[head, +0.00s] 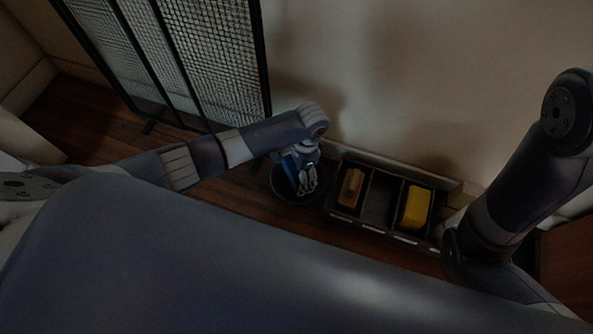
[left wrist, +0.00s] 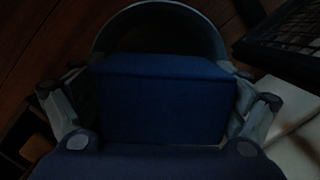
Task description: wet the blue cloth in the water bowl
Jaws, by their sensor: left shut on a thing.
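My left gripper (head: 307,188) reaches down over the dark round water bowl (head: 284,194) on the floor. In the left wrist view my left gripper (left wrist: 160,115) is shut on the blue cloth (left wrist: 165,98), which looks like a folded block between the two fingers. The bowl's rim (left wrist: 110,28) shows just beyond the cloth in that view. I cannot tell whether the cloth touches water, and no water surface is clear. In the head view the cloth is mostly hidden by the gripper. My right arm shows at the right, but its gripper is out of view.
A dark box with compartments (head: 383,228) stands right of the bowl by the wall. It holds a brown wooden brush-like block (head: 351,187) at left and a yellow block (head: 417,208) at right; its middle compartment looks empty. A black-framed mesh screen (head: 215,60) stands behind at left.

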